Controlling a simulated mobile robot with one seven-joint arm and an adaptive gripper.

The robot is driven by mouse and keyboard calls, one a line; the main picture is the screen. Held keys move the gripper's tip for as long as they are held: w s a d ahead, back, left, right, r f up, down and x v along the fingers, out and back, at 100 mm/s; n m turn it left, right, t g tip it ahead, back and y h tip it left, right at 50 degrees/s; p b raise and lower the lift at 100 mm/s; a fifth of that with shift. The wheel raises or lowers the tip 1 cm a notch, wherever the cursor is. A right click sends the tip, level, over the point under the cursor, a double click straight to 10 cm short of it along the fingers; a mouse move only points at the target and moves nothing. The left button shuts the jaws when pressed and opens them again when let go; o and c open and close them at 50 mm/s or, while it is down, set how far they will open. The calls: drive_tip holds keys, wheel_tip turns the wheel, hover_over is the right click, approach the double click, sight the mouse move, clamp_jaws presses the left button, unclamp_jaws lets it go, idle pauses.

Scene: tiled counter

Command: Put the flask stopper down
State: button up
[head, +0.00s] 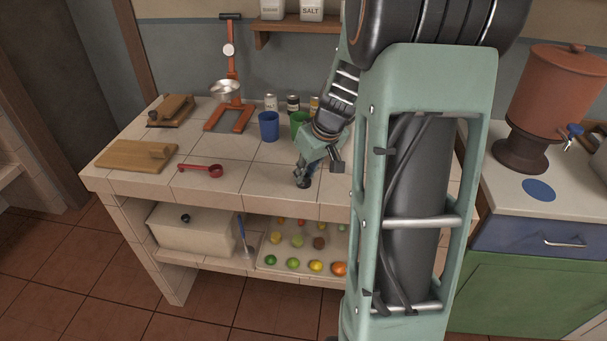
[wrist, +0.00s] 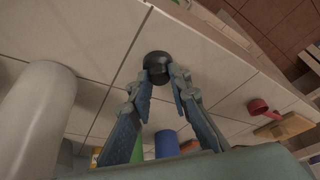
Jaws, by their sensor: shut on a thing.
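The flask stopper (wrist: 157,64) is a small, dark, rounded piece seen between my fingertips in the wrist view. My gripper (wrist: 160,76) is shut on it. In the head view my gripper (head: 303,180) points down over the front part of the tiled counter, right of the red scoop. The stopper is small and dark there, at the fingertips, low over the tiles. I cannot tell whether it touches the counter.
On the counter (head: 228,178) stand a blue cup (head: 269,127), a green cup (head: 298,122), several cans, a red scoop (head: 203,169), a wooden board (head: 135,156) and an orange scale stand (head: 229,118). Clear tiles lie between scoop and gripper. My arm hides the counter's right part.

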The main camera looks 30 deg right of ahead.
drive_tip(key=shift+f, duration=0.15)
drive_tip(key=o, duration=0.8)
drive_tip(key=shift+c, duration=0.2)
drive_tip(key=shift+r, duration=0.3)
drive_tip(key=v, duration=1.1)
drive_tip(key=shift+s+r+p, duration=0.15)
drive_tip(key=shift+r+p, duration=0.25)
drive_tip(key=shift+d, duration=0.15)
